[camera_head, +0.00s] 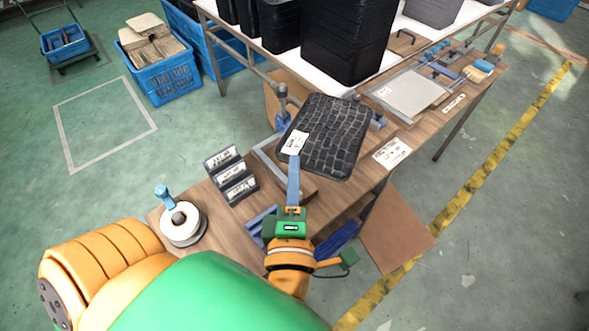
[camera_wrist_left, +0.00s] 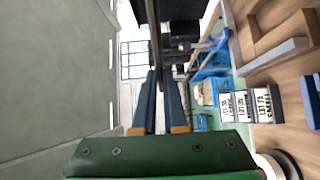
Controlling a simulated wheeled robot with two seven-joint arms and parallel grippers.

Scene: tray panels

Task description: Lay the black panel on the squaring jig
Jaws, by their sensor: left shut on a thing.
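The black panel (camera_head: 325,135) has a brick-like ribbed face and a white label near its left edge. My left gripper (camera_head: 294,160) is shut on its near edge and holds it above the bench. In the left wrist view the panel (camera_wrist_left: 154,35) shows nearly edge-on between the blue fingers (camera_wrist_left: 157,82). What looks like the squaring jig, a wooden board with grey bars (camera_head: 264,163), lies below and left of the panel, which hides much of it. Part of it shows at the upper right of the wrist view (camera_wrist_left: 278,53). My right gripper is not in view.
Label blocks (camera_head: 231,175) and a tape roll (camera_head: 183,223) stand on the bench's left part. A grey panel (camera_head: 410,92) lies in another fixture to the right, past a paper sheet (camera_head: 392,153). Black bins (camera_head: 345,35) stand on a white table behind.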

